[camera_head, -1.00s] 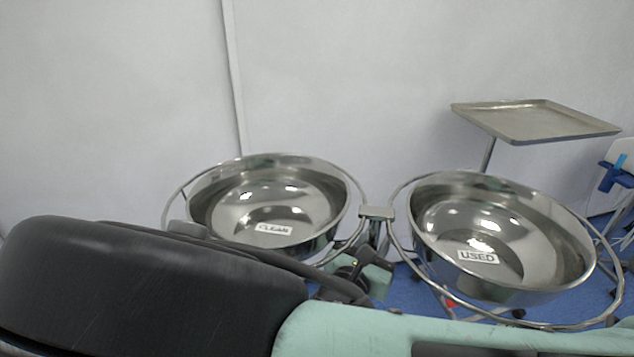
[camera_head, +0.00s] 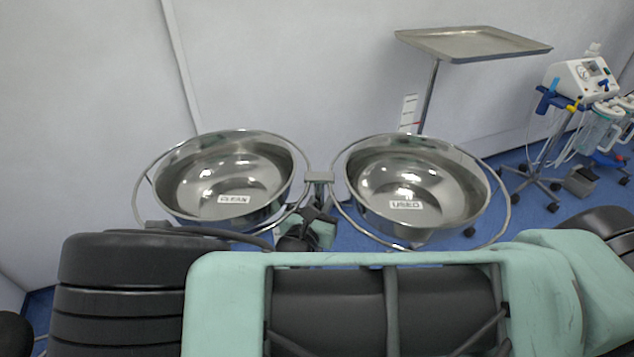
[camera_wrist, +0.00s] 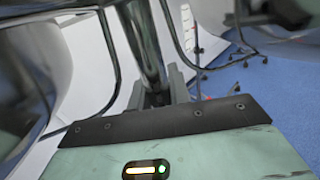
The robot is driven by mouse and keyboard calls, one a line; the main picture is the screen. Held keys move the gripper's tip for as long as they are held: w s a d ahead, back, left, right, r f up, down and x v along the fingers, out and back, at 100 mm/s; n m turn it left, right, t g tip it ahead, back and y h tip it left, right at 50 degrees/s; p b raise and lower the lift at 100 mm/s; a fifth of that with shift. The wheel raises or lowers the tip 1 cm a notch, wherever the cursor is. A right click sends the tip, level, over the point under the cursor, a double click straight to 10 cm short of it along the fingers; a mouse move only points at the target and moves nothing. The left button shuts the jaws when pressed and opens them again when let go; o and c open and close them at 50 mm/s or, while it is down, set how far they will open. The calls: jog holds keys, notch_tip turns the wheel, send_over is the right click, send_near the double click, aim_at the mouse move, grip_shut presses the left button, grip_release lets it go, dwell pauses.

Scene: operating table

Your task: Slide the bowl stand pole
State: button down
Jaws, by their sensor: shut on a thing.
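The bowl stand carries two shiny steel bowls in wire rings. The bowl labelled CLEAN (camera_head: 228,180) is on the left and the bowl labelled USED (camera_head: 413,182) is on the right. The rings meet at a metal bracket (camera_head: 319,178) on top of the stand's pole. In the wrist view the shiny pole (camera_wrist: 143,40) runs down between the fingers of my gripper (camera_wrist: 158,92), which is shut on it. In the head view my gripper (camera_head: 312,222) is just below the bracket. My arm hides the pole's lower part and the stand's base.
A steel tray on a post (camera_head: 472,43) stands behind on the right. A white medical device on a wheeled stand (camera_head: 580,76) is at the far right. A pale wall is close behind the bowls.

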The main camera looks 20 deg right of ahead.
jog(key=shift+s+f+b, duration=0.1)
jog(key=shift+f+b, duration=0.55)
jog(key=shift+f, duration=2)
jog(key=c, duration=1.3)
grip_release()
jog(key=shift+f, duration=0.1)
jog(key=v, duration=1.7)
jog(key=shift+a+b, duration=0.25)
jog(key=shift+b, duration=0.05)
